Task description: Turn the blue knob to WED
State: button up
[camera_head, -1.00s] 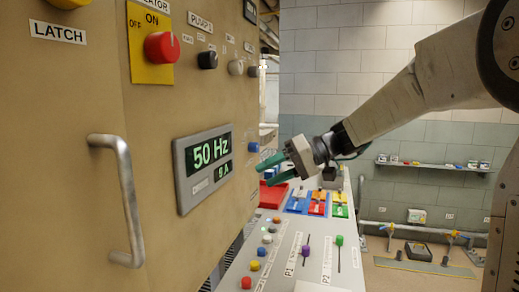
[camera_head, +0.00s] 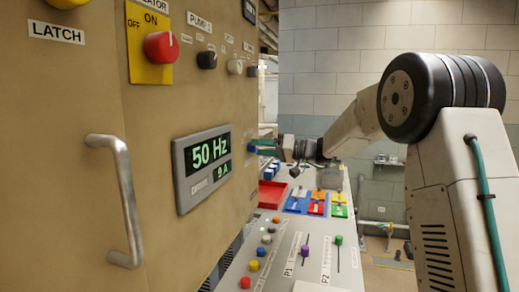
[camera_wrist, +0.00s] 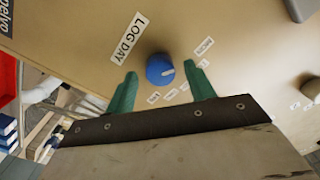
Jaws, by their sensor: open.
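The blue knob (camera_wrist: 158,71) is on the tan cabinet panel, below a "LOG DAY" label (camera_wrist: 128,38) that reads sideways in the wrist view. A pale pointer mark shows on the knob's right side there. Small day labels (camera_wrist: 170,94) sit around it, too small to read except perhaps one near MON. My gripper (camera_wrist: 163,84) has its two green fingers open, one on each side of the knob, with the knob between and just beyond the tips. In the head view my gripper (camera_head: 264,149) is close to the panel and the knob (camera_head: 252,149) is partly hidden.
A metal handle (camera_head: 124,200), a grey 50 Hz display (camera_head: 203,166) and a red knob (camera_head: 161,46) stand out from the panel. A sloped console (camera_head: 290,245) with several buttons and sliders lies below, with a red tray (camera_head: 270,194) behind.

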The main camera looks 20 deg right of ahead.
jog(key=shift+w+a, duration=0.2)
jog(key=shift+a, duration=0.2)
jog(key=c, duration=1)
jog(key=m, duration=0.5)
jog(key=shift+m, duration=0.4)
jog(key=m, duration=0.6)
jog(key=shift+f, duration=0.1)
